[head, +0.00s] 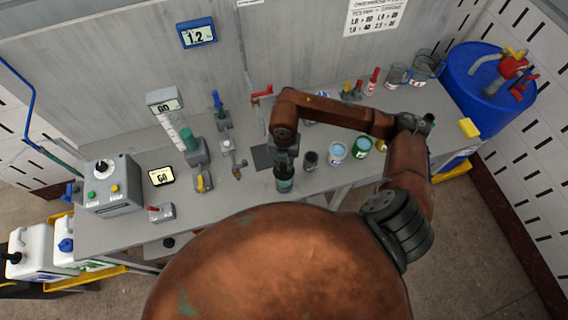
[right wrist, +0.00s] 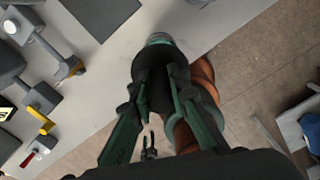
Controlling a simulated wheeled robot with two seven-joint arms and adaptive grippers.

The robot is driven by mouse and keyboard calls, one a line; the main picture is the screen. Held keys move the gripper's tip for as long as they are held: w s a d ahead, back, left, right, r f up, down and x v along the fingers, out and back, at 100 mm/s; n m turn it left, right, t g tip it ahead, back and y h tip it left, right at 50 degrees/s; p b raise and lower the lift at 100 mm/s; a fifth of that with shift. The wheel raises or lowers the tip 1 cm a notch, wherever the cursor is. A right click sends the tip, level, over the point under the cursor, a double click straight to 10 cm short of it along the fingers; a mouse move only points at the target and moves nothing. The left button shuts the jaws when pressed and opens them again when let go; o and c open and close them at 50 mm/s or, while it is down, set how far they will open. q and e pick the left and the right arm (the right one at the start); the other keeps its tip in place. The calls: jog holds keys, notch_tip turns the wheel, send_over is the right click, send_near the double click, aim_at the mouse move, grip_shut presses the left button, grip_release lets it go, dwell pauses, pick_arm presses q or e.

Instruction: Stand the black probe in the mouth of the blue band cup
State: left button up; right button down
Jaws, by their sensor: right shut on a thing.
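My right gripper (head: 284,184) hangs over the front part of the bench, left of the cups. In the right wrist view its green fingers (right wrist: 158,98) are closed on a dark thing that looks like the black probe (right wrist: 153,72); fingers hide much of it, and its lower end is not clear. The blue band cup (head: 337,152) stands upright on the bench, its mouth facing up with pale blue inside. It is to the right of the gripper, apart from it. My left gripper is not in view.
A dark cup (head: 311,160) stands between the gripper and the blue band cup. A green cup (head: 361,147) stands just right of the blue one. A dark flat pad (head: 263,157) lies behind the gripper. Valves and gauges stand to the left. A blue drum (head: 480,80) is at the right.

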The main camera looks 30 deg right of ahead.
jog(key=shift+f+b, duration=1.2)
jog(key=shift+f, duration=0.35)
jog(key=shift+f, duration=0.1)
jog(key=shift+f+b, duration=0.8)
jog(key=shift+b, duration=0.05)
jog(key=shift+f+b, duration=0.15)
jog(key=shift+b, duration=0.15)
dwell(0.5)
jog(key=c, duration=1.8)
grip_release()
jog(key=shift+o, duration=0.2)
